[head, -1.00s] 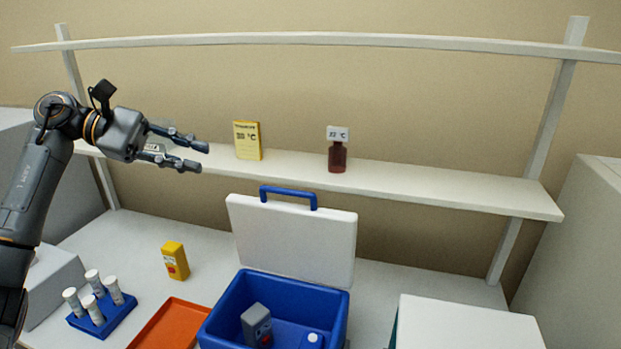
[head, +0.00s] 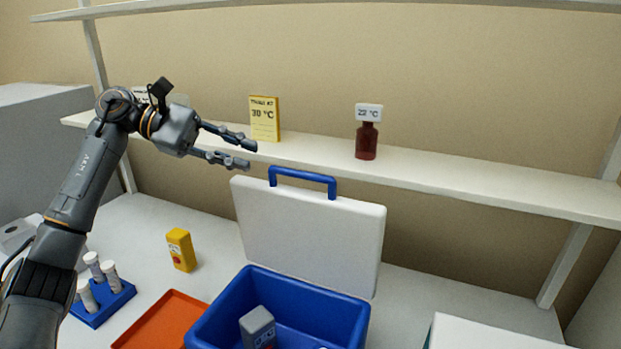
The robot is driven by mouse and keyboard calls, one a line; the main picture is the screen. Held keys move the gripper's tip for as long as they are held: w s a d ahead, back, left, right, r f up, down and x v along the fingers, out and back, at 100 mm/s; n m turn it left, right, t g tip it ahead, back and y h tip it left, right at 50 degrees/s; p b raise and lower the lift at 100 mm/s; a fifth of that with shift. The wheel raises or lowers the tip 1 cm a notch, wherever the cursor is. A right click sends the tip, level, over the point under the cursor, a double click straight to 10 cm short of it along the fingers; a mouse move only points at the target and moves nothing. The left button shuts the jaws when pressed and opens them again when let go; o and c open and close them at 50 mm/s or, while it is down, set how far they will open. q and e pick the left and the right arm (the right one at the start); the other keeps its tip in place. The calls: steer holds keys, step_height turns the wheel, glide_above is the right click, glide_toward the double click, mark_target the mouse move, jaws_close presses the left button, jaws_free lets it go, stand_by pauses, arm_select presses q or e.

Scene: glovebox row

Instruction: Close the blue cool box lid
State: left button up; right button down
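The blue cool box (head: 215,318) stands open on the white bench. Its white lid (head: 308,234) is raised upright at the back of the box, with a blue handle (head: 303,177) on its top edge. A grey item (head: 257,327) is inside the box. My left gripper (head: 253,154) is open and empty, its fingers pointing right, just above and left of the lid's upper left corner. It looks apart from the lid and handle. My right gripper is not in view.
A shelf (head: 440,184) behind the lid holds a yellow card (head: 265,119) and a brown bottle (head: 366,142). An orange tray (head: 160,322), a yellow box (head: 181,250) and a blue tube rack (head: 104,306) stand left. A white-topped box (head: 485,335) is at right.

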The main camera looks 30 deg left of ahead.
mark_target(300, 173)
arm_select(q)
steer(key=p+x, duration=0.2)
steer(key=x, duration=0.3)
steer(key=p+x, duration=0.2)
steer(key=x, duration=0.4)
steer(key=shift+s+d+r, duration=0.2)
steer(key=shift+w+d+f+p, duration=0.15)
steer(key=shift+d+f+p, duration=0.15)
steer(key=shift+d, duration=0.3)
jaws_close()
